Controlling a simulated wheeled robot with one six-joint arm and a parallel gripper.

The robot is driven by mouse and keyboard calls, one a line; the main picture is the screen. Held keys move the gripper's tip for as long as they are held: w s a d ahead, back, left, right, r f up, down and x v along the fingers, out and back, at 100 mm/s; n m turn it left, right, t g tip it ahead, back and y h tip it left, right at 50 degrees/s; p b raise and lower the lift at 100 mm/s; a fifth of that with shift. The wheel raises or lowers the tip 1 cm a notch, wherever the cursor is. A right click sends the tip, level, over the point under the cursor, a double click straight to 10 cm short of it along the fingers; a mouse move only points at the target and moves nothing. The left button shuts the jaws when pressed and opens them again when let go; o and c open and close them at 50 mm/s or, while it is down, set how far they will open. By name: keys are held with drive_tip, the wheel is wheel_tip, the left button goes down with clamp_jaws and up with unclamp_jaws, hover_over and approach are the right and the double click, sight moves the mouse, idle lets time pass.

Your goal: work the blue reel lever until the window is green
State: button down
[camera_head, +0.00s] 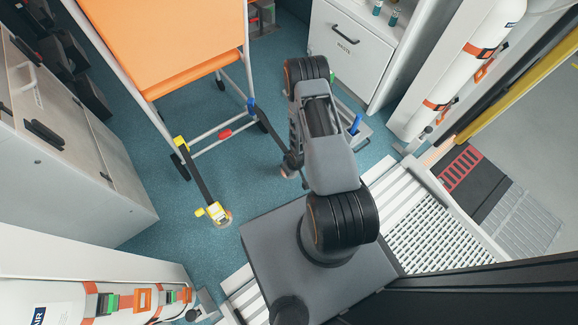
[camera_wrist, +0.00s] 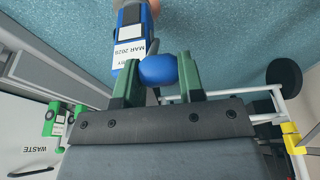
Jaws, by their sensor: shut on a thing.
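My gripper (camera_wrist: 158,72) shows in the wrist view, its two green fingers shut on a rounded blue knob, the blue reel lever (camera_wrist: 170,70). The blue reel body (camera_wrist: 128,35) is just beyond, with a white label reading "MAR 2028". I cannot make out a coloured window on it. In the head view my own arm hides the blue reel and most of my gripper. A dark strap runs from a blue clip (camera_head: 252,106) on the chair frame toward that hidden spot.
The orange chair (camera_head: 185,45) stands at left. A yellow reel (camera_head: 218,213) is strapped to its near corner. A blue upright piece (camera_head: 356,124) stands on a grey floor plate right of my arm. The waste drawer (camera_head: 340,42) is behind. Teal floor (camera_head: 150,170) is clear at left.

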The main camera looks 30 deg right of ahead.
drive_tip(key=shift+s+a+f, duration=0.1)
drive_tip(key=shift+s, duration=0.2)
drive_tip(key=c, duration=1.1)
unclamp_jaws()
drive_tip(key=o, duration=0.3)
drive_tip(key=shift+w, duration=0.2)
drive_tip(key=shift+o, duration=0.2)
drive_tip(key=p+v, duration=0.5)
drive_tip(key=v, duration=0.9)
drive_tip(key=shift+p, duration=0.3)
drive_tip(key=shift+w+a, duration=0.1)
